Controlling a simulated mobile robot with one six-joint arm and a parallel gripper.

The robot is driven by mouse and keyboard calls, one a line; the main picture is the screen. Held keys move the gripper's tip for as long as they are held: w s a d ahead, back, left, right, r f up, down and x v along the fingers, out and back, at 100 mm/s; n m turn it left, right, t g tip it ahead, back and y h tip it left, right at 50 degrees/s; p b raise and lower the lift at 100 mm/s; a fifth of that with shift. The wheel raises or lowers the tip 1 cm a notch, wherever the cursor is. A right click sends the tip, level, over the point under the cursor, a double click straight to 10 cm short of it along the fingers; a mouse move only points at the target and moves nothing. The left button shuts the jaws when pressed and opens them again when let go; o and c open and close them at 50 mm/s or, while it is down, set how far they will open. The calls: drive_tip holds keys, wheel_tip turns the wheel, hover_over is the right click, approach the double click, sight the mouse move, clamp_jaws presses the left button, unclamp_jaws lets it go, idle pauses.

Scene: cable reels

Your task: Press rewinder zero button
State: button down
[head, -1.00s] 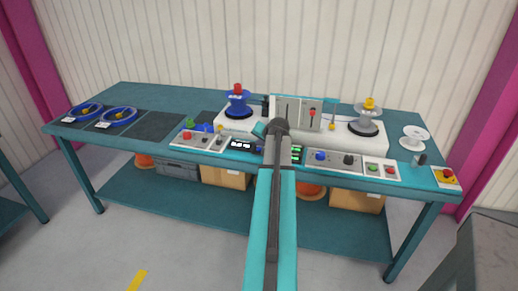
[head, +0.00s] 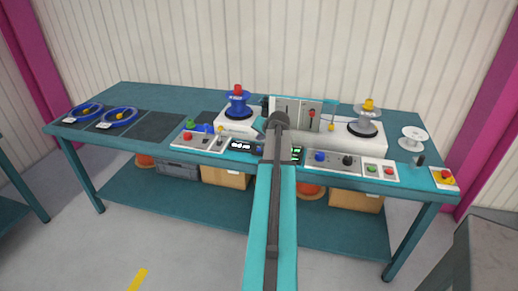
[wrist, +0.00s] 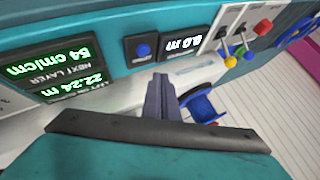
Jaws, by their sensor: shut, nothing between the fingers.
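In the wrist view my gripper (wrist: 162,85) is shut and empty. Its fingertips point at the bench front, apart in the picture from a round blue button (wrist: 143,49) on a small dark panel. A white-digit display (wrist: 183,44) sits beside that button. In the head view the white-digit display (head: 242,146) shows just left of my arm, which hides the button and my gripper. I cannot tell the gap between fingertips and panel.
A green-digit display (wrist: 75,70) is left of the button in the wrist view. Coloured levers (wrist: 240,48) stand to its right. In the head view a blue reel (head: 238,105) stands behind, and a panel with another blue knob (head: 320,157) is at right.

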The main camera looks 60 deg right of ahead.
drive_tip(key=shift+r+p, duration=0.45)
drive_tip(key=shift+r, duration=0.65)
